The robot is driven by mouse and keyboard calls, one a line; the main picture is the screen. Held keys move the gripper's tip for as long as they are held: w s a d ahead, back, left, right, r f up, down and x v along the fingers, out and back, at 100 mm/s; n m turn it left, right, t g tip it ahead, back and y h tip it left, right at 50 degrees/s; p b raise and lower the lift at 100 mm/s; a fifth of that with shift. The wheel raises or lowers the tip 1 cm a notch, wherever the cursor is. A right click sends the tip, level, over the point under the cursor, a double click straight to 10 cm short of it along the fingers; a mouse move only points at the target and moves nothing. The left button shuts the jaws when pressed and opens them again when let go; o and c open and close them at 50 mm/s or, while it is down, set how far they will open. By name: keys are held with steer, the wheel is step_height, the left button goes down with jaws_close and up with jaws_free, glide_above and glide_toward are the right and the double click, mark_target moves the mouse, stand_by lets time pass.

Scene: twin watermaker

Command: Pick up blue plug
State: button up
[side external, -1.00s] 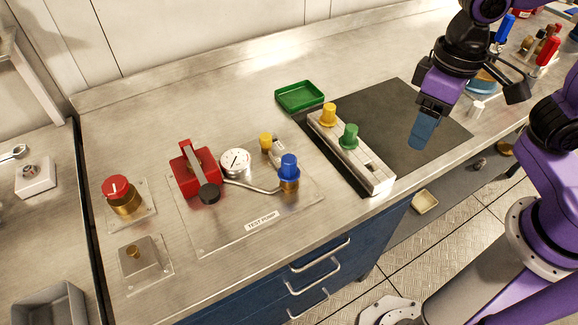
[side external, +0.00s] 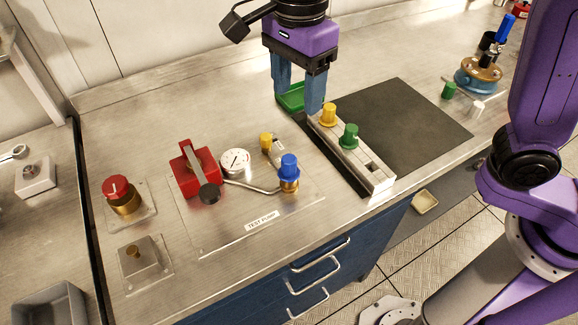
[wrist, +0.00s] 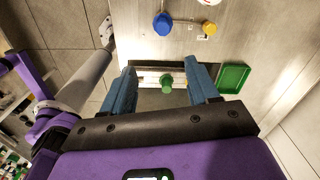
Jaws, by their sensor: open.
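The blue plug (side external: 289,167) stands upright on a brass fitting at the right end of the test pump plate. In the wrist view the blue plug (wrist: 162,23) shows beyond the fingers, above and slightly left of the gap. My gripper (side external: 297,100) is open and empty. It hangs above the bench behind the blue plug, near the green tray and the yellow plug of the block. In the wrist view my gripper's blue fingers (wrist: 160,80) are spread wide, with the green plug (wrist: 167,80) seen between them, lower down.
A pale block (side external: 378,179) holds a yellow plug (side external: 328,113) and a green plug. A green tray (side external: 290,99) lies behind it. A red pump (side external: 195,172), a gauge (side external: 235,162) and a yellow knob (side external: 266,141) stand left of the blue plug. A dark mat (side external: 410,125) is mostly clear.

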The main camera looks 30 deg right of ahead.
mark_target(289, 159)
steer(key=f+m, duration=0.1)
steer(key=f, duration=1)
steer(key=a+f+m, duration=0.1)
steer(key=f, duration=0.5)
steer(key=shift+w+m, duration=0.3)
jaws_close()
